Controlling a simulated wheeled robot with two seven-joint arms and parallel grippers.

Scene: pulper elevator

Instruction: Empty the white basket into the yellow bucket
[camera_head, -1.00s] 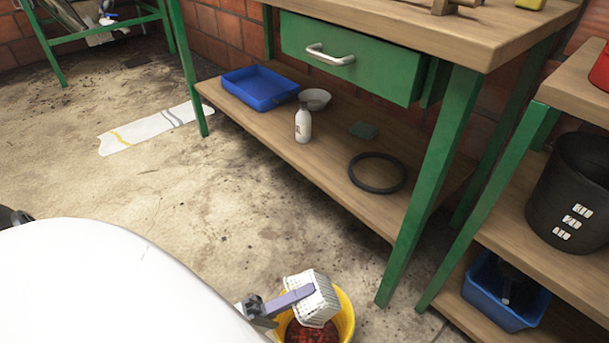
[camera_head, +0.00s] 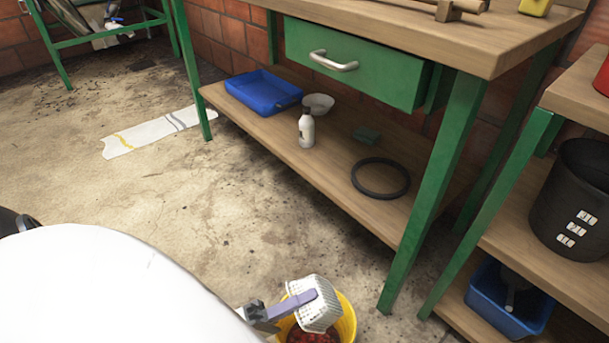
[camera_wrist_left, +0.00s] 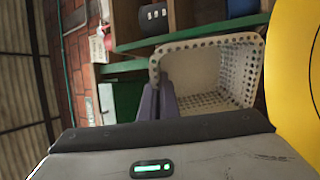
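The white basket (camera_head: 322,312) is perforated and hangs tilted on its side over the mouth of the yellow bucket (camera_head: 346,328). My left gripper (camera_head: 308,297) is shut on the basket's wall with its purple fingers. In the left wrist view the basket (camera_wrist_left: 215,75) shows its holed walls and pale inside, with no contents visible there. The yellow bucket (camera_wrist_left: 292,85) fills the right edge of that view. Red pieces (camera_head: 312,337) lie inside the bucket; its lower part is cut off by the frame. My right gripper is not in view.
A green-legged workbench (camera_head: 440,190) stands behind the bucket. Its lower shelf holds a blue tray (camera_head: 262,91), a white bottle (camera_head: 306,128) and a black ring (camera_head: 380,178). A shelf unit with a black bucket (camera_head: 575,200) is at right. The floor at left is mostly clear.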

